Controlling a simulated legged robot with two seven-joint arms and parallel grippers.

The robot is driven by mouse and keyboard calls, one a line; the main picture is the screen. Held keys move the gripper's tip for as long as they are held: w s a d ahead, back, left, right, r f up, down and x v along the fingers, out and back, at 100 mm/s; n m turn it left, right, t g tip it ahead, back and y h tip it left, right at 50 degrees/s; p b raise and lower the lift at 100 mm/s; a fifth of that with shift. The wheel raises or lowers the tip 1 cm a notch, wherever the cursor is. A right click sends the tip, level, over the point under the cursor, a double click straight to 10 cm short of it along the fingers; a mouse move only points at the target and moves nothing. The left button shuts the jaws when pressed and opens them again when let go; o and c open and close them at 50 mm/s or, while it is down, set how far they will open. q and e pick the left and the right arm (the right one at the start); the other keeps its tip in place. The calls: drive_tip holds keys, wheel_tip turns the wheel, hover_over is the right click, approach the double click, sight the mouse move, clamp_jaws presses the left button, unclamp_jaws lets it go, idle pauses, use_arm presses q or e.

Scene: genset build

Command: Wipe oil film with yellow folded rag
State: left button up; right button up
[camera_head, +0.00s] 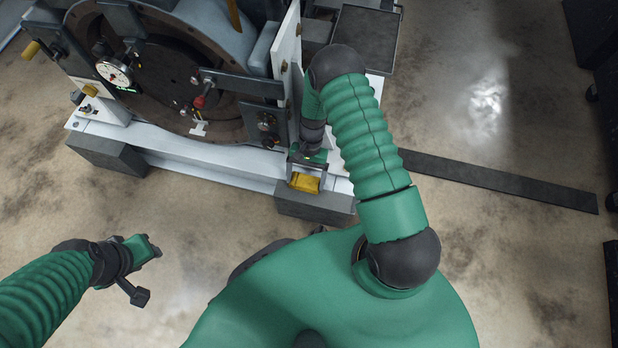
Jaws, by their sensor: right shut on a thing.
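The yellow folded rag (305,182) is between the fingers of my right gripper (306,176), at the right front end of the white base frame (200,152). My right gripper points down and is shut on the rag. I cannot tell whether the rag touches the frame. No oil film can be made out on the frame around the rag; my arm and gripper hide part of that area. My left gripper (150,270) is over the floor at the lower left, apart from the machine.
A large round housing (165,75) with a dial gauge (114,72) and a red-handled part (199,101) stands on the frame. Dark blocks (108,155) support the frame. A dark flat bar (500,181) lies on the floor at right. Dark cabinets stand at the right edge.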

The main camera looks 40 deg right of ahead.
wheel_tip(320, 180, up, 7)
drive_tip(key=p, duration=0.6)
drive_tip(key=shift+w+r+p, duration=0.1)
drive_tip(key=shift+p, duration=0.3)
